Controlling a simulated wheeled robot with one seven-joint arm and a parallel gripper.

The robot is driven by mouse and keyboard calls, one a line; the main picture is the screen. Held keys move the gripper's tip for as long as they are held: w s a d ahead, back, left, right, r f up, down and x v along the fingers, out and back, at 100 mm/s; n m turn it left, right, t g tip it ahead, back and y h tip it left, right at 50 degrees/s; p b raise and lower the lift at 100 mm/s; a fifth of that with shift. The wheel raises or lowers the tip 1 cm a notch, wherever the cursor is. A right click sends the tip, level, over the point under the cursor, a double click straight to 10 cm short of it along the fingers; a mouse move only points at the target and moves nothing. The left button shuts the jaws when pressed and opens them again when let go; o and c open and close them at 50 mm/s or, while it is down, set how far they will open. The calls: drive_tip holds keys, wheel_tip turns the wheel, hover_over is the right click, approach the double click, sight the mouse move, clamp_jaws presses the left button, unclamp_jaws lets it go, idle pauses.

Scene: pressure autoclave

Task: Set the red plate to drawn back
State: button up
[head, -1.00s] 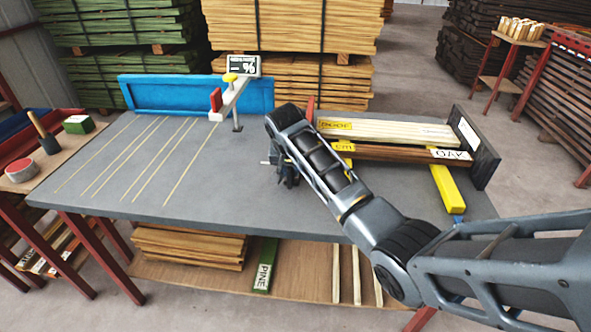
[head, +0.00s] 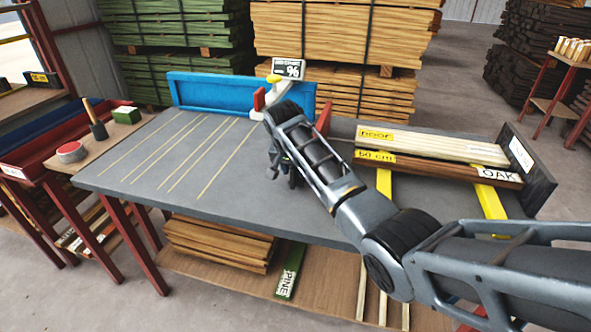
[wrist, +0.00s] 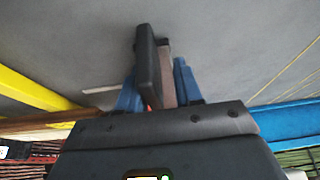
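Two red upright pieces show in the head view, and I cannot tell which is the red plate. One red plate (head: 323,118) stands at the left end of the boards, partly behind my arm. The other small red piece (head: 259,99) is on the light-coloured arm with the yellow knob (head: 273,79), near the blue back panel. My gripper (head: 282,168) is low over the grey table (head: 150,165), mostly hidden by my own arm. In the wrist view its two fingers (wrist: 158,70) lie close together, with no object clearly seen between them. No red plate is clearly seen there.
Boards marked ROOF (head: 430,144) and OAK (head: 440,166) lie on yellow bars (head: 490,205) at the right, against a dark end plate (head: 527,165). The table's left half is clear.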

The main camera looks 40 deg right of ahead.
drive_tip(key=shift+o, duration=0.3)
drive_tip(key=shift+v, duration=3.9)
drive_tip(key=shift+s, duration=0.1)
